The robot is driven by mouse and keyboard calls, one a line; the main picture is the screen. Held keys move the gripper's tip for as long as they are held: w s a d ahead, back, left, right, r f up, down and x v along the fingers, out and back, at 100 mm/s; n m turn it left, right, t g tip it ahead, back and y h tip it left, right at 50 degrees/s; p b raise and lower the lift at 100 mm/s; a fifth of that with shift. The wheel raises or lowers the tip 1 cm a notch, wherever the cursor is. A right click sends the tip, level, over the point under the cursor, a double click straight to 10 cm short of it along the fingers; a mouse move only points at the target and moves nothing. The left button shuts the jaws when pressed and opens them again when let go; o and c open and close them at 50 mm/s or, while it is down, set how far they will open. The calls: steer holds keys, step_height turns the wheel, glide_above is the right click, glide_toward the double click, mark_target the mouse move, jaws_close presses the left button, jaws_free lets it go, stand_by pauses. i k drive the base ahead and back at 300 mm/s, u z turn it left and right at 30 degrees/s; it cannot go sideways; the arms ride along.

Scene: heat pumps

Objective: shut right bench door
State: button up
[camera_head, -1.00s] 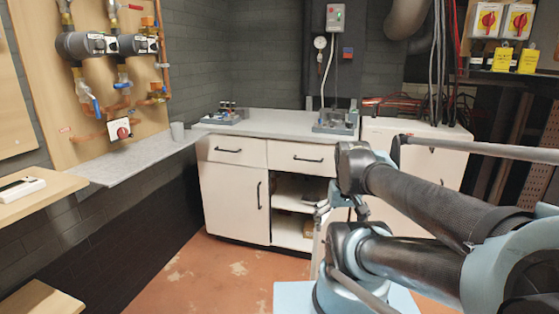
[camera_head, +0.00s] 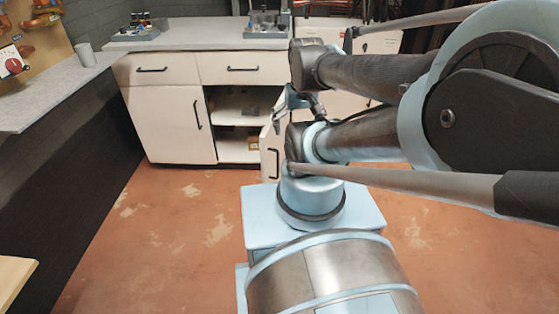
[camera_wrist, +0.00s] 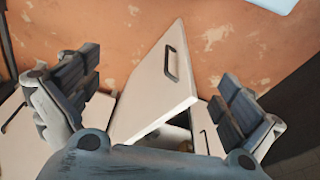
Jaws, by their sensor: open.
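The right bench door (camera_head: 268,142) is white with a dark bar handle (camera_head: 275,164). It stands open, swung out from the bench's right compartment (camera_head: 236,120), whose shelves show. In the wrist view the door (camera_wrist: 152,88) stands between my two spread fingers, its handle (camera_wrist: 171,63) facing up in the picture. My gripper (camera_wrist: 160,68) is open, with a finger on either side of the door and visible gaps to it. In the head view my gripper (camera_head: 291,99) is small, near the door's top, and partly hidden by my arm.
The left bench door (camera_head: 172,125) and both drawers (camera_head: 240,69) are shut. Trays of fittings (camera_head: 136,32) stand on the grey worktop (camera_head: 190,40). A grey shelf (camera_head: 55,92) runs along the left wall. The red floor (camera_head: 150,230) in front is clear.

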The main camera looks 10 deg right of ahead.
mark_target(271, 146)
steer(key=z, duration=0.95)
steer(key=k, duration=1.9)
steer(key=u, duration=0.6)
steer(key=i, duration=1)
steer(key=z, duration=0.05)
